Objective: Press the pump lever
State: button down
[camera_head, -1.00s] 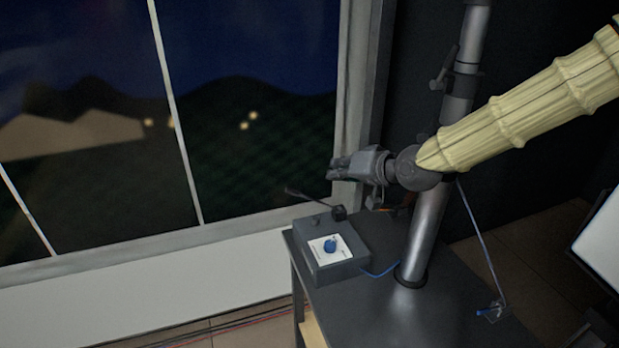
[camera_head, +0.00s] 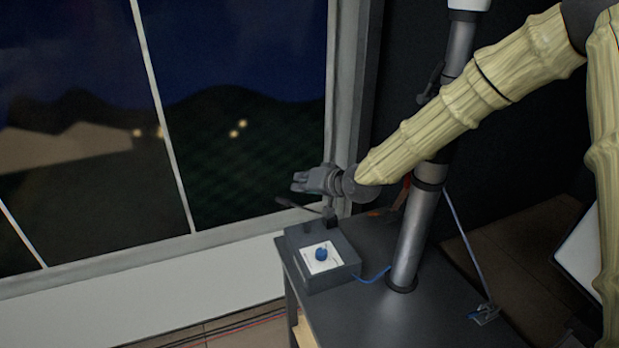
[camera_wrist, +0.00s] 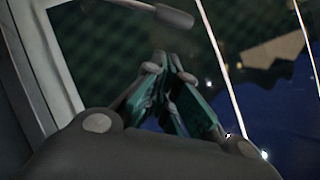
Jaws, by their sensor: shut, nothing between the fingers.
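The pump lever (camera_head: 304,207) is a thin dark rod with a thicker grey end. It sticks out to the left from the back of a dark grey box (camera_head: 336,279) with a blue knob (camera_head: 321,254) on a white plate. My gripper (camera_head: 295,182) is shut and empty, a little above the lever's free end in the head view, with a small gap showing. In the wrist view my shut fingertips (camera_wrist: 171,62) sit below the lever's thick end (camera_wrist: 175,17), apart from it in the picture. The lever's pivot is partly hard to make out.
The box stands on a dark table (camera_head: 430,320) beside a window (camera_head: 240,120) with a white sill (camera_head: 150,298). A metal pole (camera_head: 412,240) rises from the table right of the box, near my arm. A blue cable (camera_head: 376,278) runs from the box.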

jog(key=shift+a+f+p, duration=0.25)
jog(key=shift+a+f, duration=0.25)
jog(key=shift+f, duration=0.2)
jog(key=shift+a+f+p, duration=0.25)
jog(key=shift+a+f, duration=0.2)
jog(key=shift+f, duration=0.2)
